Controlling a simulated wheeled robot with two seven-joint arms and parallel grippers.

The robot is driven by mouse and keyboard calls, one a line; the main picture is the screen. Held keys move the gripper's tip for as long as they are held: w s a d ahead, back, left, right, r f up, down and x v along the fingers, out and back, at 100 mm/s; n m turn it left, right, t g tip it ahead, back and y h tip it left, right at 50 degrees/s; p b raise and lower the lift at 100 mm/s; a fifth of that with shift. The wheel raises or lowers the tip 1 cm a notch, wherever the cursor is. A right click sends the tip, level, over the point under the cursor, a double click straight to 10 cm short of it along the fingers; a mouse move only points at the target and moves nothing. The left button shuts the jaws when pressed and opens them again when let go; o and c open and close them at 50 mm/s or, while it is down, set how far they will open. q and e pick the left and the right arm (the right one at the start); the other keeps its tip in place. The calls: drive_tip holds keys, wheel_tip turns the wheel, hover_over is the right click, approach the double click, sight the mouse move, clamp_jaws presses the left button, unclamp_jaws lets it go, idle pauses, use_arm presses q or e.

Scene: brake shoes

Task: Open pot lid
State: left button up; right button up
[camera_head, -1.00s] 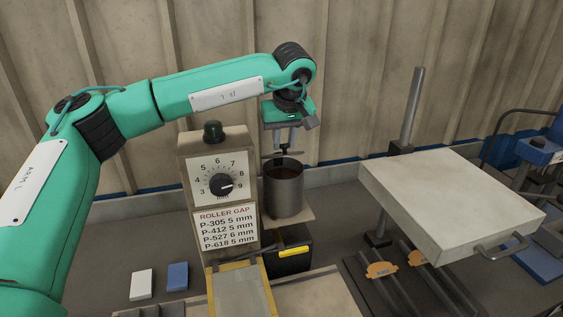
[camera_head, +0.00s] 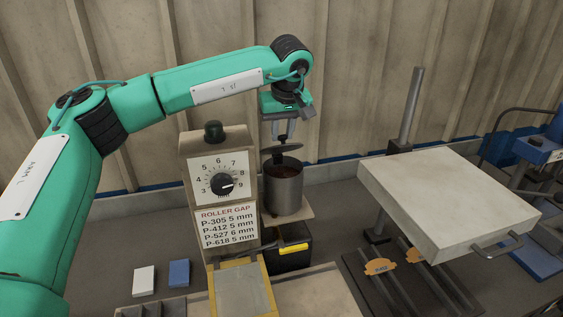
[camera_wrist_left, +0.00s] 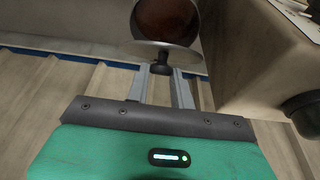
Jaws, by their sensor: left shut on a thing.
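The grey metal pot (camera_head: 284,192) stands on a small shelf beside the dial box, with its mouth open and reddish-brown contents showing. The lid (camera_head: 287,149) is a thin dark disc just above the pot's mouth, toward the back. My left gripper (camera_head: 280,138) comes down from above and is shut on the lid's knob. In the left wrist view, the lid (camera_wrist_left: 145,48) hangs from the knob between my left fingers (camera_wrist_left: 161,72), and the open pot (camera_wrist_left: 140,18) shows beyond it. My right gripper is not in view.
The roller gap box (camera_head: 219,167) with its dial stands close left of the pot. A pale raised plate (camera_head: 445,195) with a handle is to the right. A black box with a yellow handle (camera_head: 293,247) lies below the shelf. The corrugated wall is behind.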

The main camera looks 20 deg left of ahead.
use_arm(q)
drive_tip(key=shift+w+a+r+p, duration=0.2)
drive_tip(key=shift+w+r+p, duration=0.1)
drive_tip(key=shift+p, duration=0.3)
drive_tip(key=shift+w+a+r+p, duration=0.15)
drive_tip(key=shift+w+a+p, duration=0.15)
drive_tip(key=shift+p, duration=0.35)
drive_tip(key=shift+w, duration=0.15)
drive_tip(key=shift+g+h, duration=0.3)
